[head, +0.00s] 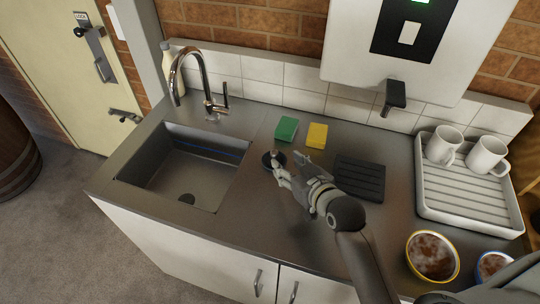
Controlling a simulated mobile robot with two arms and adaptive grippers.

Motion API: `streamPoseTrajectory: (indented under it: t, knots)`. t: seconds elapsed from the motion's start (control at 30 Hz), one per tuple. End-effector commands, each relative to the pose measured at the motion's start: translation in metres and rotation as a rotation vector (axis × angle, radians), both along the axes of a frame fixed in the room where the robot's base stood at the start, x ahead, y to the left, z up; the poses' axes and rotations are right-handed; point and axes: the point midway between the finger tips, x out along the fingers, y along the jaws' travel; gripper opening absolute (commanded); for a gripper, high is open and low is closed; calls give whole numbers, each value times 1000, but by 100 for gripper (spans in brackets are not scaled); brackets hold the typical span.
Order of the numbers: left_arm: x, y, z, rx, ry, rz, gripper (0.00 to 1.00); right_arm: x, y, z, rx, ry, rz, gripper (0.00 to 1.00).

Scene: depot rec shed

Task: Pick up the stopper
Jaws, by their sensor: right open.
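The stopper (268,160) is a small dark round piece on the steel counter, just right of the sink. My right gripper (276,164) reaches in from the lower right, open, with its fingertips at the stopper. The fingers partly cover the stopper, and I cannot tell whether they touch it. My left gripper is not in view.
The sink (170,170) with its tall tap (206,80) is on the left. Behind my gripper lie a green sponge (287,129) and a yellow sponge (317,135). A black ribbed mat (360,178), mug rack (449,205) and brown-filled bowl (432,257) stand to the right.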

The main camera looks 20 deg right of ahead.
Motion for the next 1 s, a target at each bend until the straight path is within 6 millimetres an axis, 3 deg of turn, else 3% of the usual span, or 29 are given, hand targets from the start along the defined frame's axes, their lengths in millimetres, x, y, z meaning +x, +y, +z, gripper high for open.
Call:
streamPoseTrajectory:
  t: [0.1, 0.3, 0.47, 0.7, 1.0]
  knots:
    - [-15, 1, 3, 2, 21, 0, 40, 17, 4, -6, 0, 2, 1, 46]
    - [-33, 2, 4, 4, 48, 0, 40, 33, 7, -13, 0, 2, 1, 46]
    - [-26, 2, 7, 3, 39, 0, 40, 41, 8, -16, 0, 2, 1, 46]
    - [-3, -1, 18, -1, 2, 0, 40, 67, 11, -28, -1, 2, 1, 46]
    - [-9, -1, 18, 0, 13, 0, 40, 81, 14, -36, -1, 3, 1, 46]
